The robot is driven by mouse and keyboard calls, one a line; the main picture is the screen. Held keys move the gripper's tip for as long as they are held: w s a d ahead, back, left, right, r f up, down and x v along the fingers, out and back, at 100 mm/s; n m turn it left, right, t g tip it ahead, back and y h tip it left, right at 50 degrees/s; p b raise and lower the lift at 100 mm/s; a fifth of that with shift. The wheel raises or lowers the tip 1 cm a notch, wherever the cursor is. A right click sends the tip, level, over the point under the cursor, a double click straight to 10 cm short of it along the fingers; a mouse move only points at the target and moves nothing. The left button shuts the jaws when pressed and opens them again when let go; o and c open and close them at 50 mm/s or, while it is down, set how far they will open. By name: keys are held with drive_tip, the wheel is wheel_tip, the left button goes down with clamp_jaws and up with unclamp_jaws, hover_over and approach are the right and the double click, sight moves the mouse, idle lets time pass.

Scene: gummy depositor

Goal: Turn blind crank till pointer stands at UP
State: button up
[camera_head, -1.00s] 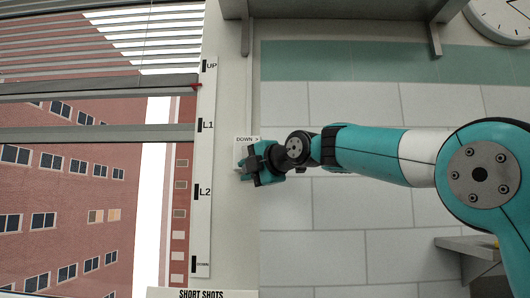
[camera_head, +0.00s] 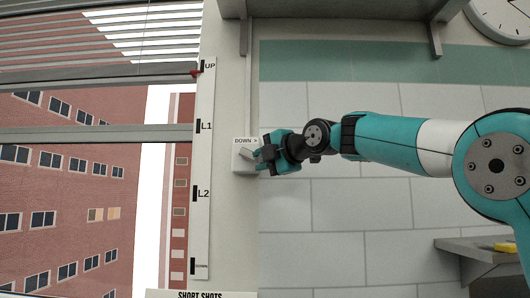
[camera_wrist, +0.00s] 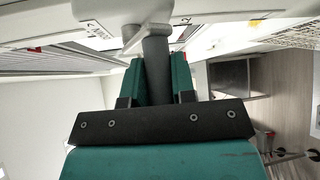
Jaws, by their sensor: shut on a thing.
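The white crank box (camera_head: 243,142), marked "DOWN >", sits on the wall right of the scale. My gripper (camera_head: 264,157) is at its lower right, its teal fingers shut on the crank's grey handle. In the wrist view the handle (camera_wrist: 156,62) stands between the fingers, joined to a pale crank arm (camera_wrist: 145,37). The white scale strip (camera_head: 203,230) reads UP, L1, L2 and DOWN from top to bottom. The red pointer (camera_head: 195,73) is slightly below the UP mark (camera_head: 203,65), level with the blind's bottom rail (camera_head: 110,75).
A shelf with brackets (camera_head: 436,38) is above, and a clock (camera_head: 500,20) hangs at the top right. A lower shelf (camera_head: 490,243) with a yellow thing on it is at the right. A "SHORT SHOTS" sign (camera_head: 200,294) is at the bottom. The tiled wall below my arm is clear.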

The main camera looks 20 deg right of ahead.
drive_tip(key=shift+s+a+r, duration=0.15)
drive_tip(key=shift+a+r, duration=0.15)
drive_tip(key=shift+r, duration=0.05)
drive_tip(key=shift+s+d+r+p, duration=0.1)
drive_tip(key=shift+d+r+p, duration=0.05)
drive_tip(key=shift+r+p, duration=0.8)
drive_tip(key=o, duration=1.3)
drive_tip(key=shift+d+f, duration=0.15)
drive_tip(key=shift+c, duration=0.2)
